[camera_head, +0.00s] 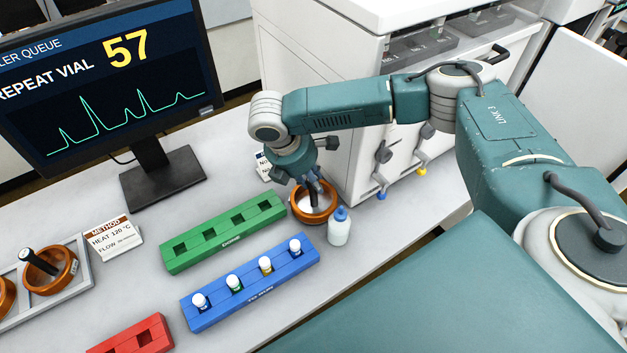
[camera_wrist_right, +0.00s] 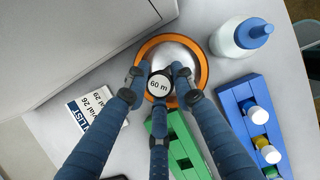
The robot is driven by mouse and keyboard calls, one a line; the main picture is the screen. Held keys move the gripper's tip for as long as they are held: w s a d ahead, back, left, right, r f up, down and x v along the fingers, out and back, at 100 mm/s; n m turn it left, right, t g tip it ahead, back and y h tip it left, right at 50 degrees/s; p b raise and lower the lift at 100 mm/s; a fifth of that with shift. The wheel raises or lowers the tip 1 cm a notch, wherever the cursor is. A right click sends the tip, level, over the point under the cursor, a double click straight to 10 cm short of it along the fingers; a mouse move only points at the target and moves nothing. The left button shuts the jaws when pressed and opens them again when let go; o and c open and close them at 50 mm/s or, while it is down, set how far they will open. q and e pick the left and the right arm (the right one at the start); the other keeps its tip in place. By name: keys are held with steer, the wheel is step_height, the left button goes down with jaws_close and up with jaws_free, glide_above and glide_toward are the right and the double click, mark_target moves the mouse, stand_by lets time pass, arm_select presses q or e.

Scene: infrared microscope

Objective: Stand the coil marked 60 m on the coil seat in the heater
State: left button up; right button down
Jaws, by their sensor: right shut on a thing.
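I cannot make out the coil seat or a heater. My left gripper is not in view.
A white bottle with a blue cap (camera_head: 339,227) stands close beside the coil. A green rack (camera_head: 224,233) and a blue rack with several vials (camera_head: 250,283) are nearby. Other coils (camera_head: 50,268) sit in a tray at left. A white instrument (camera_head: 320,60) stands behind.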

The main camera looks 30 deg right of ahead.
steer(key=shift+x, duration=0.8)
steer(key=c, duration=1.4)
jaws_free()
steer(key=shift+c, duration=0.2)
